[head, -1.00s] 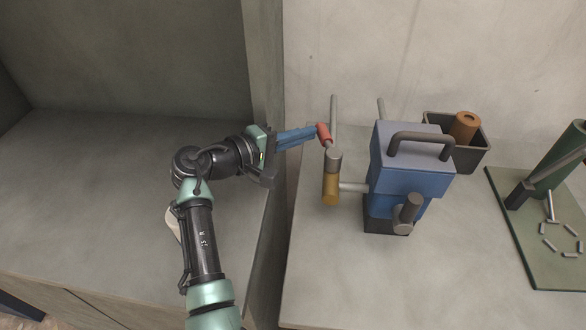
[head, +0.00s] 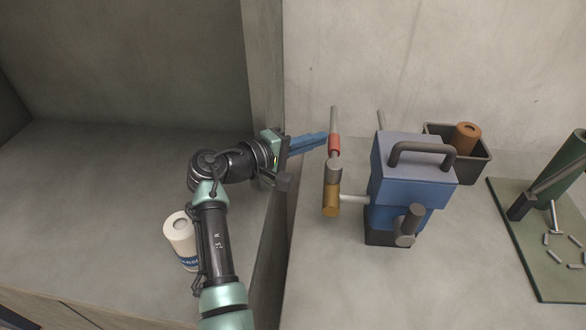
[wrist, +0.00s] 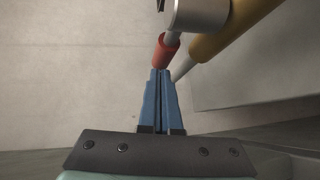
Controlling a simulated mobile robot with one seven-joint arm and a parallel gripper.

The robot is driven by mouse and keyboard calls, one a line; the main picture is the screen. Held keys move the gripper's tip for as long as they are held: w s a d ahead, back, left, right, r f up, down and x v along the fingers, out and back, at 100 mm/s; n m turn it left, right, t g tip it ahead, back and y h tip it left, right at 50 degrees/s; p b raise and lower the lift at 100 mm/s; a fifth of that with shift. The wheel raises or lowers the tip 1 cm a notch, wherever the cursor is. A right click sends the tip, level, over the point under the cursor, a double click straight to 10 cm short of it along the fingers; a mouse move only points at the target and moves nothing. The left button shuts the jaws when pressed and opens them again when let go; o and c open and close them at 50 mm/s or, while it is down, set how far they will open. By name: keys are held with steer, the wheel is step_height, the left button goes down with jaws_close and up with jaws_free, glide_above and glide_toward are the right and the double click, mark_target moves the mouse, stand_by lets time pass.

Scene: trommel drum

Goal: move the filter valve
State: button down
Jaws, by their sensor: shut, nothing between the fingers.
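The filter valve is a grey cylinder (head: 333,171) with a red-sleeved lever (head: 334,144), above a brass-coloured cylinder (head: 331,199) to the left of the blue machine. The red sleeve now lines up with the grey upright pipe in the head view. My gripper (head: 325,138) has its blue fingers together with nothing between them, and its tips are at the left side of the red sleeve. In the wrist view the shut fingertips (wrist: 159,72) meet the end of the red sleeve (wrist: 166,50); I cannot tell whether they touch or are just apart.
The blue machine (head: 412,180) with a dark top handle stands right of the valve. Behind it is a dark bin (head: 478,170) holding a brown cylinder (head: 465,138). A green board (head: 530,262) lies at far right. A white canister (head: 181,240) stands beside my arm. A wall edge (head: 268,75) is left of the valve.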

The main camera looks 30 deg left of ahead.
steer(key=v, duration=1.3)
steer(key=shift+w, duration=0.1)
stand_by(0.4)
steer(key=w+d+r+m+t+y+p, duration=0.25)
steer(key=d+r, duration=0.35)
steer(key=r, duration=0.6)
steer(key=w+d+r+m+t+y+p, duration=0.1)
steer(key=w+d+r+m+y+p, duration=0.4)
steer(key=r, duration=0.7)
steer(key=s+d+r+m+t+p, duration=0.1)
steer(key=s+d+r+t, duration=0.2)
steer(key=s+r, duration=0.3)
steer(key=s+d+r+m+t+p, duration=0.1)
steer(key=s+d+r+m+t, duration=0.1)
steer(key=s+d+r, duration=0.4)
steer(key=s+d+r+m+t+p, duration=0.1)
steer(key=s+d+r+t, duration=0.3)
steer(key=r, duration=1)
steer(key=shift+s+d+r+m+t, duration=0.4)
steer(key=shift+s+d+m, duration=0.3)
steer(key=shift+s, duration=0.35)
steer(key=shift+h, duration=0.25)
